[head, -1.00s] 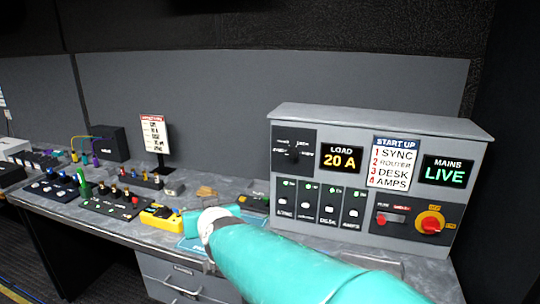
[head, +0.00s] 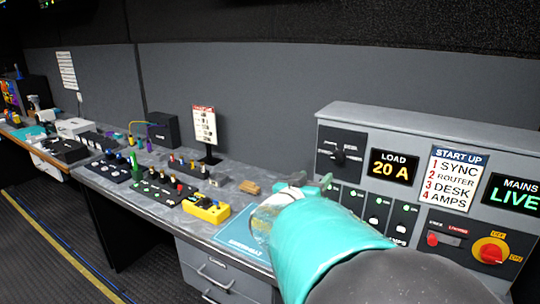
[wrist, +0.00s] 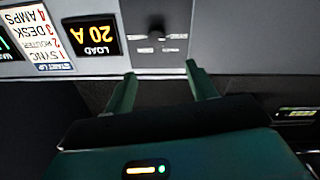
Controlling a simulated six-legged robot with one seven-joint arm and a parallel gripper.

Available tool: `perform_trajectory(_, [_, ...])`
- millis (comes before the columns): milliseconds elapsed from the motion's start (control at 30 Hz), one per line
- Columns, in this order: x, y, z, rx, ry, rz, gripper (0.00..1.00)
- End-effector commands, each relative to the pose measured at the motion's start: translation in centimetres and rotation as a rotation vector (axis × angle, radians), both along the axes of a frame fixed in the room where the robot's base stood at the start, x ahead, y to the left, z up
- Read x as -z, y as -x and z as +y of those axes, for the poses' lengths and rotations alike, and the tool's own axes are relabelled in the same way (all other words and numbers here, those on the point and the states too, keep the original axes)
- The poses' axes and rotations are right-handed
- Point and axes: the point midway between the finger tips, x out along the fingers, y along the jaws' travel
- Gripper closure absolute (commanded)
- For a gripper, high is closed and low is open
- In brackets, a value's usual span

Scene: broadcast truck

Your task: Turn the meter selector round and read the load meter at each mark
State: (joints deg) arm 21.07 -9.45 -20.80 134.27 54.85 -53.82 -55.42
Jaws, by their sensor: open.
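The meter selector (head: 341,154) is a dark knob on a black plate at the upper left of the grey power panel. Small marks surround it, too fine to read surely. The load meter (head: 394,167) beside it reads 20 A in yellow. In the wrist view, which is upside down, the selector (wrist: 156,25) and load meter (wrist: 92,37) show at the top. My gripper (wrist: 162,82) is open and empty, its green fingers apart, short of the selector. In the head view my gripper (head: 314,183) is just below and left of it, partly hidden by my arm.
Breaker switches (head: 376,208) sit below the selector, partly behind my arm. A red-and-yellow mains switch (head: 490,251) is at the lower right of the panel. A yellow meter box (head: 206,209) and a sign stand (head: 205,128) are on the desk to the left.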

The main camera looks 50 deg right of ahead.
Motion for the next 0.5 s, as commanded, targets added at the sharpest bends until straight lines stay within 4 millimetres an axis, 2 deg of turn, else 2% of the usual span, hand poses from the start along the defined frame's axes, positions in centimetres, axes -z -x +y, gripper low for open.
perform_trajectory(233, [0.0, 0.6, -2.3, 0.023, 0.003, 0.005, 0.44])
perform_trajectory(500, [0.0, 0.0, -7.5, 0.022, 0.004, 0.006, 0.44])
